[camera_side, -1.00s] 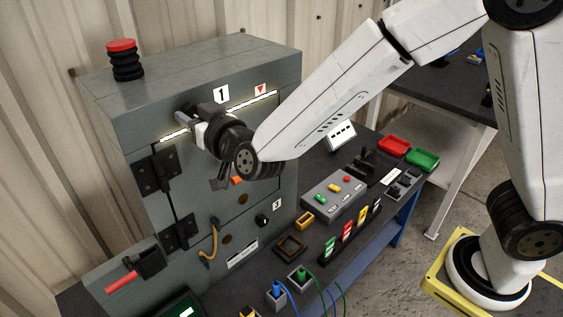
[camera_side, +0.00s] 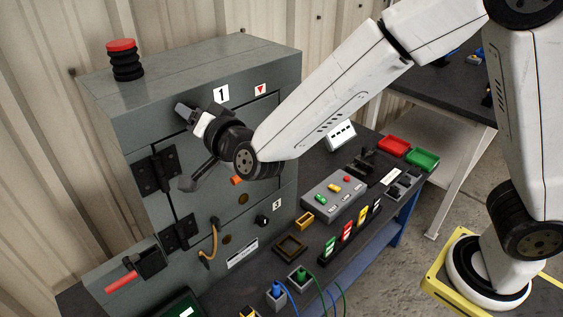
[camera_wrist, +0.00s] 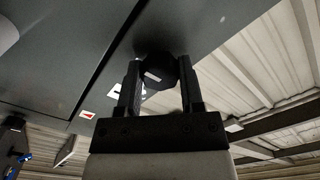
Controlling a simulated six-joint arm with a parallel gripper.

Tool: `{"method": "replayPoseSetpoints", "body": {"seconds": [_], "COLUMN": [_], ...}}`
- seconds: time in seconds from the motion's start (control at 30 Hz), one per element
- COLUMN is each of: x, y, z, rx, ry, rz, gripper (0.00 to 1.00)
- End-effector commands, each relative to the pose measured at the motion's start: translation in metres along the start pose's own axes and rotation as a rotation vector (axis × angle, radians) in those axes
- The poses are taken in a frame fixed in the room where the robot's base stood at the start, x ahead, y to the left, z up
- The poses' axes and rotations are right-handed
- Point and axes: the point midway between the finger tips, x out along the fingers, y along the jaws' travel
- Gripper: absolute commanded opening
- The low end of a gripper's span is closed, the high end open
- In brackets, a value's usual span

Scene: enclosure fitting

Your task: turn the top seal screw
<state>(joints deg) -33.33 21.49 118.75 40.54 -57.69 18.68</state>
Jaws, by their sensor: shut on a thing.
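The top seal screw is a round black knob with a white mark on its face, seen in the wrist view (camera_wrist: 158,72) against the grey cabinet front. My gripper (camera_wrist: 160,88) has one finger on each side of the knob and is shut on it. In the side view my gripper (camera_side: 187,113) is at the upper part of the cabinet front, left of the label 1 (camera_side: 221,94). There my gripper and wrist hide the screw. The seam along the door's top edge looks dark.
The grey cabinet (camera_side: 215,75) carries a red-topped black stack (camera_side: 124,60). Black hinges (camera_side: 153,172) are on its left front. A control box (camera_side: 334,195), coloured blocks and cables crowd the bench to the right. A red-handled lever (camera_side: 122,282) sticks out at lower left.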

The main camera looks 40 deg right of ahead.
Motion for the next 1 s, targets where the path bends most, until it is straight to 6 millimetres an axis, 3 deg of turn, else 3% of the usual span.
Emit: {"method": "replayPoseSetpoints", "body": {"seconds": [0.5, 0.53, 0.63, 1.0], "x": [-0.0004, -0.0003, -0.0003, -0.0013], "y": [0.0001, 0.0001, 0.0001, -0.0002], "z": [0.0001, 0.0001, 0.0001, 0.0000], "rx": [0.032, 0.032, 0.031, 0.031], "ry": [0.000, 0.000, 0.000, 0.000], "rz": [0.000, 0.000, 0.000, 0.000], "gripper": [0.00, 0.55, 0.84, 0.84]}}
